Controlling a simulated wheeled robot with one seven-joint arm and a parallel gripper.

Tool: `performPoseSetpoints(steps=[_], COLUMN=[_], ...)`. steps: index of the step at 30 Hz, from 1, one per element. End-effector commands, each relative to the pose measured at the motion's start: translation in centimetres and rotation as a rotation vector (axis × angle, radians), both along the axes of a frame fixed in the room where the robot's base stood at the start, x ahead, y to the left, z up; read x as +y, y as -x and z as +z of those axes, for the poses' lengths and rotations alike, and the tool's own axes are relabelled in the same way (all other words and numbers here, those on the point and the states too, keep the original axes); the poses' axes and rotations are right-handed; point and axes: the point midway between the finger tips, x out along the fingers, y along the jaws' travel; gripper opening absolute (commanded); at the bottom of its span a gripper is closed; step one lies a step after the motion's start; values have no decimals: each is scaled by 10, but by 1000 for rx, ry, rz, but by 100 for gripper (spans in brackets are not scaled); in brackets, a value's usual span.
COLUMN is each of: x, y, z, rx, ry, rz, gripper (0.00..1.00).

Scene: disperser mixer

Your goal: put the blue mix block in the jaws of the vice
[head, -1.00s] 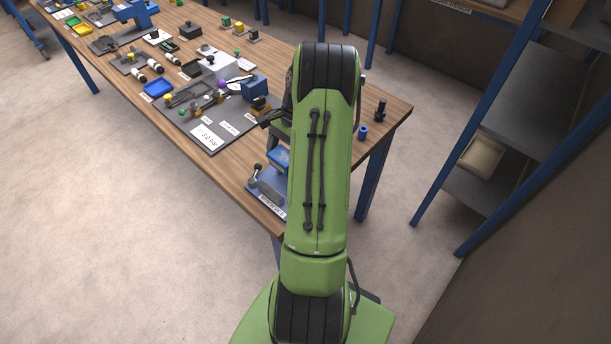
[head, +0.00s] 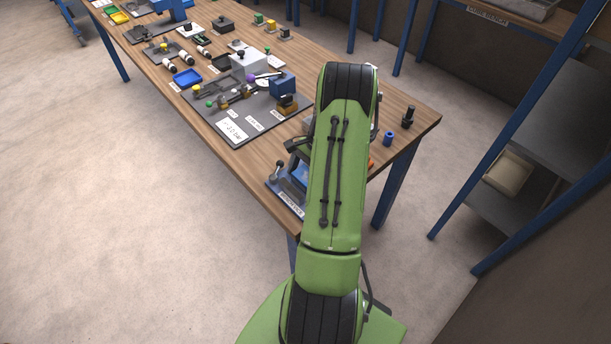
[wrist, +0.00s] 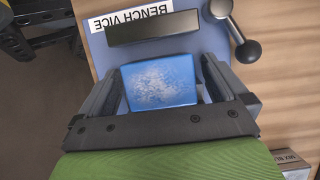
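The blue mix block (wrist: 160,82), with a pale scuffed face, sits between the two fingers of my gripper (wrist: 162,92) in the wrist view. The fingers appear shut on its two sides. The bench vice (wrist: 150,27) shows a dark jaw bar beyond the block, a handle with a ball end and a "BENCH VICE" label. The block is over the vice, beside that jaw bar. The other jaw is hidden, so I cannot tell how deep the block sits. In the head view, the vice (head: 289,187) stands at the table's near corner, with my gripper partly hidden by my arm.
A grey board (head: 236,122) with several parts lies left of the vice on the wooden table. A blue cylinder (head: 388,138) and a dark knobbed piece (head: 408,116) stand near the right edge. A small label block (wrist: 291,162) shows at the wrist view's lower right.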

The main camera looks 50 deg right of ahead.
Motion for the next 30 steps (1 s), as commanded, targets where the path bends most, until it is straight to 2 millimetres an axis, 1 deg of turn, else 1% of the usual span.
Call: performPoseSetpoints(steps=[5,8,11,15,18,21,24,30], x=[0,-4,-13,-28,-36,-42,-45,-43], y=[0,0,2,6,8,9,10,8], z=[2,12,33,71,93,107,114,118], rx=[0,-3,-4,-5,-3,-2,-1,-2], ry=[0,4,5,5,4,1,0,5], rz=[0,-1,-1,-2,-2,0,0,11], gripper=[100,100,100,100,100,100,100,100])
